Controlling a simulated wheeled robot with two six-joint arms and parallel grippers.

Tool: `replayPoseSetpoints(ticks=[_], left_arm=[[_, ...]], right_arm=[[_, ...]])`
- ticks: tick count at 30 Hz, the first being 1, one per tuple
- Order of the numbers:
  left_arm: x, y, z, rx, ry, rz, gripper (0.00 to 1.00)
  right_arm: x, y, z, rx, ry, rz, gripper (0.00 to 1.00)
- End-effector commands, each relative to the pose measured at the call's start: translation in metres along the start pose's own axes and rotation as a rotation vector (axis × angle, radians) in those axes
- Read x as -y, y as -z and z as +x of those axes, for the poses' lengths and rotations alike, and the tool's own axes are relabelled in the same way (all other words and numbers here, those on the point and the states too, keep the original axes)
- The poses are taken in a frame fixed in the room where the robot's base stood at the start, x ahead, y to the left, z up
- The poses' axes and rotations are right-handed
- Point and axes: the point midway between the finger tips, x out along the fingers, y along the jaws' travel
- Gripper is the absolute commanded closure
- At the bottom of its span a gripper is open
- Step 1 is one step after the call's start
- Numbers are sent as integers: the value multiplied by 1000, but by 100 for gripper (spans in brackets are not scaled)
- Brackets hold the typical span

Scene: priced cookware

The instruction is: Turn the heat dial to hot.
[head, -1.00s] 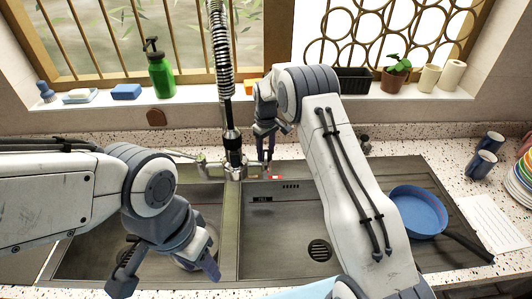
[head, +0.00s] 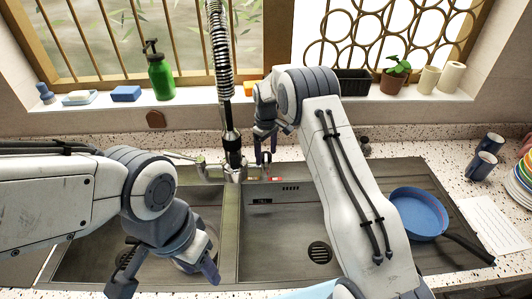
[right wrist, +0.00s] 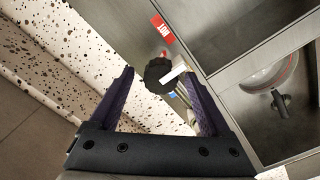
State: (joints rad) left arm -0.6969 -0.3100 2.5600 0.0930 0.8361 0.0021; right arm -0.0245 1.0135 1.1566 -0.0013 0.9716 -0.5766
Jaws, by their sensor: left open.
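The heat dial (right wrist: 157,72) is a round black knob with a white pointer in the right wrist view. The pointer reaches to the right, between a red label reading HOT (right wrist: 162,29) above and a blue mark (right wrist: 172,95) below. My right gripper (right wrist: 157,75) is open, its two dark fingers apart on either side of the dial; I cannot tell whether they touch it. In the head view, my right gripper (head: 265,156) is just right of the tap base, near the red label (head: 275,179). My left gripper (head: 164,273) is open and empty over the left basin.
The tap (head: 232,145) with its coiled hose stands between the grippers. A blue pan (head: 415,212) lies on the right of the sink, beside blue mugs (head: 482,164) and stacked plates. A green bottle (head: 161,76) and a plant (head: 394,80) stand on the sill.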

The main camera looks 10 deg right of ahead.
Motion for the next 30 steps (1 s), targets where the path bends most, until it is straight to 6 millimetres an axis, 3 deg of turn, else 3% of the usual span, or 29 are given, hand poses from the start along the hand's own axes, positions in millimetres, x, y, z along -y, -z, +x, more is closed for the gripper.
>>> replayPoseSetpoints(ticks=[8, 21, 30], left_arm=[[0, 0, 3, 0, 0, 0, 50], [2, -1, 25, 0, 0, 1, 50], [2, -1, 27, 0, 0, 2, 50]], right_arm=[[0, 1, -5, -2, 0, 1, 18], [-1, 1, -84, -4, -2, 1, 18], [0, 0, -105, 0, 0, 1, 18]])
